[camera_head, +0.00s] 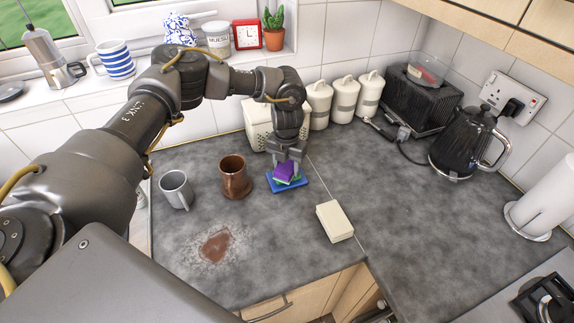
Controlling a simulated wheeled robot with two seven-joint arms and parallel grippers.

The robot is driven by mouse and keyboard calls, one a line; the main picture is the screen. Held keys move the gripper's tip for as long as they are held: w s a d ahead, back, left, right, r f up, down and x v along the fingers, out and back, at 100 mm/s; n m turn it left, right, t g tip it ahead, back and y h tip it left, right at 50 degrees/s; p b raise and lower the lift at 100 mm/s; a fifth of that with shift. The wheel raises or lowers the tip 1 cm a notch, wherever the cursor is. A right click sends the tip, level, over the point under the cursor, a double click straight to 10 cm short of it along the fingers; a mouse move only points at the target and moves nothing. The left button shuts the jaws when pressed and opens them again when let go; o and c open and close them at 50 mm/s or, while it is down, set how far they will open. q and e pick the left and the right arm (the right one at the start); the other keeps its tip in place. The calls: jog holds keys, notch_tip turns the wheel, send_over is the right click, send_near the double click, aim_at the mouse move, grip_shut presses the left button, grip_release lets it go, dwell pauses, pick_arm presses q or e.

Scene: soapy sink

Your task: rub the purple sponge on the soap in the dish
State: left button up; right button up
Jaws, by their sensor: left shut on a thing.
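The purple sponge (285,173) is tilted in my left gripper (287,161), which points down and is shut on it. The sponge is low over the blue dish (291,186) on the grey worktop. I cannot tell for certain whether it touches what lies in the dish. A small green patch shows at the sponge's right edge; I cannot tell whether it is part of the sponge or the soap. The soap is otherwise hidden under the sponge. My right gripper is not in view.
A brown mug (235,178) and a grey mug (176,190) stand left of the dish. A cream block (335,221) lies to the right. A brown stain (215,246) is in front. White canisters (345,99) stand behind. The right worktop is mostly clear before the black kettle (462,140).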

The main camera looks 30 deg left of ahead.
aim_at(288, 165)
pick_arm(q)
jog(key=shift+r+p, duration=2.4)
jog(key=shift+r, duration=1.1)
jog(key=m, duration=0.2)
jog(key=shift+d+m, duration=0.25)
jog(key=shift+m, duration=0.05)
jog(key=s+d+m+b, duration=0.2)
jog(key=s+m+b, duration=0.3)
jog(key=m, duration=0.6)
jog(key=s+d+m+b, duration=0.3)
jog(key=s+m+b, duration=0.2)
jog(key=s+m, duration=0.3)
jog(key=shift+s+d+r+m, duration=0.15)
jog(key=shift+d+m, duration=0.2)
jog(key=shift+m, duration=1.95)
